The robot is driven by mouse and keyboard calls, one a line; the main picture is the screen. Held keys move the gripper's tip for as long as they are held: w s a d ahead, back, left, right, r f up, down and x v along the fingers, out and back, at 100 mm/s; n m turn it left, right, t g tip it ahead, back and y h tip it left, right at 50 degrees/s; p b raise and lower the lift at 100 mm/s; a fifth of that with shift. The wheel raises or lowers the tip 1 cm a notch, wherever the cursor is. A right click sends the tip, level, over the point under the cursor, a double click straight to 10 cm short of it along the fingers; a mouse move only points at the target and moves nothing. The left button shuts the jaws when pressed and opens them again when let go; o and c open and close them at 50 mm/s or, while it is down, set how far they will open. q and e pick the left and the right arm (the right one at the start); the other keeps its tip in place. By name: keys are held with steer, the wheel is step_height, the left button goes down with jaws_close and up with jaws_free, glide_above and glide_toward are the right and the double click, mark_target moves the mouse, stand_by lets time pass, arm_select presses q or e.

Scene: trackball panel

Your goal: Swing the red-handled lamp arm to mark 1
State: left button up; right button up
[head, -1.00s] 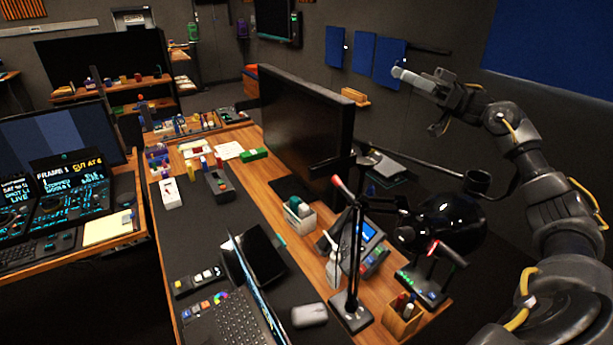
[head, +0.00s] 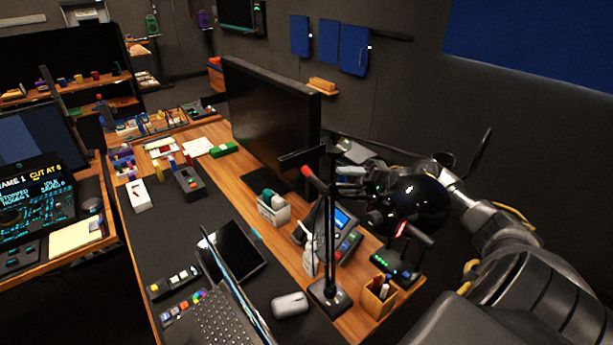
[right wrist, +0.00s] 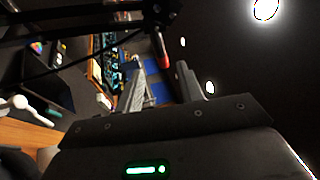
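The black desk lamp (head: 330,290) stands on the desk with an upright pole and a round black head (head: 418,203). Its red handle (head: 315,181) sticks out near the top of the pole, pointing up and left. My right gripper (head: 340,172) is behind the pole, partly hidden by the lamp. In the right wrist view its two fingers (right wrist: 163,85) are apart, with the red handle (right wrist: 161,47) showing near and beyond the fingertips; I see no grip on it. No numbered mark can be made out. My left gripper is not in view.
A large monitor (head: 265,120) stands behind left of the lamp. A phone-like panel (head: 335,230), a box with a red-tipped lever (head: 395,265), a pen cup (head: 379,297), a mouse (head: 290,304) and a laptop (head: 225,320) crowd the lamp base.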

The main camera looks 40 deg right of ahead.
mark_target(315, 176)
steer(key=p+x, duration=0.2)
steer(key=x, duration=0.2)
steer(key=p+x, duration=0.2)
steer(key=x, duration=0.3)
steer(key=shift+a+r+p, duration=0.2)
steer(key=shift+r+p, duration=0.05)
steer(key=shift+p, duration=0.1)
steer(key=shift+w+a, duration=0.3)
steer(key=shift+a, duration=0.3)
steer(key=shift+c, duration=0.5)
jaws_close()
